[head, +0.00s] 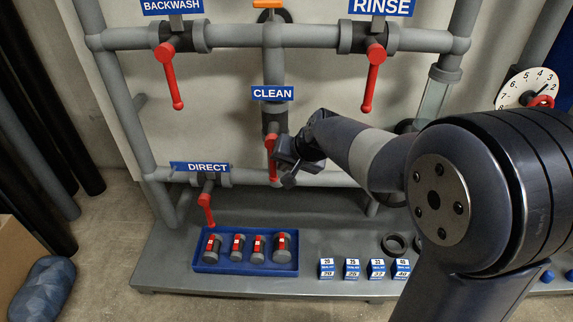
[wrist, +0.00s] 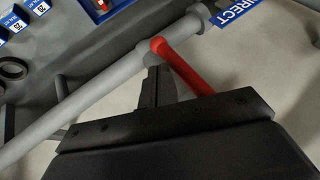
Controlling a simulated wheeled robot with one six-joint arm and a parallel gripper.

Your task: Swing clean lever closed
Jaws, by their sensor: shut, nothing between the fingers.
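The red clean lever (head: 271,158) hangs down from its valve on the middle vertical pipe, below the blue CLEAN sign (head: 272,93). It runs roughly in line with that pipe. My gripper (head: 287,168) is just to the right of the lever in the head view and partly covers the area beside it. In the wrist view the shut fingers (wrist: 156,88) are beside the red lever (wrist: 182,66), which passes on their right with its rounded end near the grey pipe. Whether they touch is unclear. The lever's base is hidden behind the gripper body in the wrist view.
Other red levers hang at BACKWASH (head: 169,77), RINSE (head: 374,76) and DIRECT (head: 206,208). A horizontal pipe (head: 330,179) runs behind the gripper. A blue tray (head: 246,269) with several capped parts stands below on the grey bench. A dial gauge (head: 524,88) is at right.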

